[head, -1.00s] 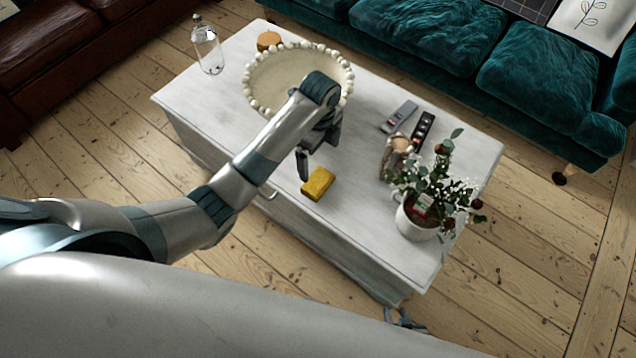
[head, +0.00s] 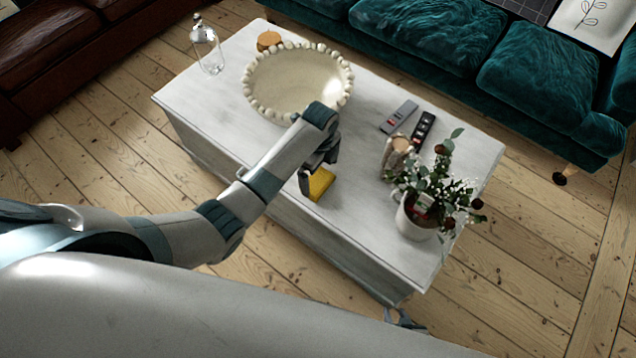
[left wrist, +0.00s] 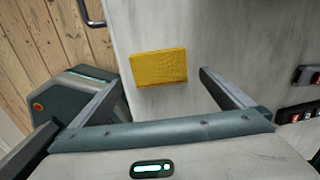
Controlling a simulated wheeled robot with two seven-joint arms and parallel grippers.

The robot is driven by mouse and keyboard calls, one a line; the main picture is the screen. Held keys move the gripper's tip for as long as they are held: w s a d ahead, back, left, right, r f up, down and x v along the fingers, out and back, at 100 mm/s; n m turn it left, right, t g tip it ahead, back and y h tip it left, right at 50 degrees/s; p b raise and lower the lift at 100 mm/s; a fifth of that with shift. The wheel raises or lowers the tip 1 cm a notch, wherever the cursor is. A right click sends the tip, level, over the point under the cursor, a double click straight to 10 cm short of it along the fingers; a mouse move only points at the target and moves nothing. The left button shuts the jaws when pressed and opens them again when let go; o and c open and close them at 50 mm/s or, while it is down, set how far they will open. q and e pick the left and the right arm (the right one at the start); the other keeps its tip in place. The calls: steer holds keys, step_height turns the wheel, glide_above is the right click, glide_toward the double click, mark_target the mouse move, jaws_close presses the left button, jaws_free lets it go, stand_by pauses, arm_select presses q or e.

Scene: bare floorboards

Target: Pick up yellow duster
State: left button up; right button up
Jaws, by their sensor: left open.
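The yellow duster (head: 320,184) is a small block-like piece lying on the white table (head: 370,240), near its front edge. My left gripper (head: 308,180) is over it and partly covers it in the head view. In the left wrist view the duster (left wrist: 159,67) shows whole, just ahead of the two spread fingers of my left gripper (left wrist: 160,77), with nothing between them. I cannot tell how high the fingertips are above the table. My right gripper (head: 404,319) shows only as a small part beyond my body, low in the head view, away from the duster.
On the table are a beaded round tray (head: 300,82), a glass bottle (head: 207,50), two remotes (head: 399,117), a small beige ornament (head: 397,152) and a potted plant (head: 418,220). A teal sofa (head: 430,35) stands behind.

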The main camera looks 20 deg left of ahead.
mark_target(319, 182)
arm_select(q)
steer(key=shift+f, duration=2.55)
steer(key=c, duration=1)
steer(key=shift+r, duration=0.15)
step_height(319, 182, up, 4)
steer(key=shift+f, duration=0.15)
steer(key=s+d+r, duration=0.2)
steer(key=s, duration=0.1)
steer(key=s+d+r, duration=0.2)
steer(key=d, duration=0.1)
steer(key=s+d+r, duration=0.3)
steer(key=shift+s, duration=0.35)
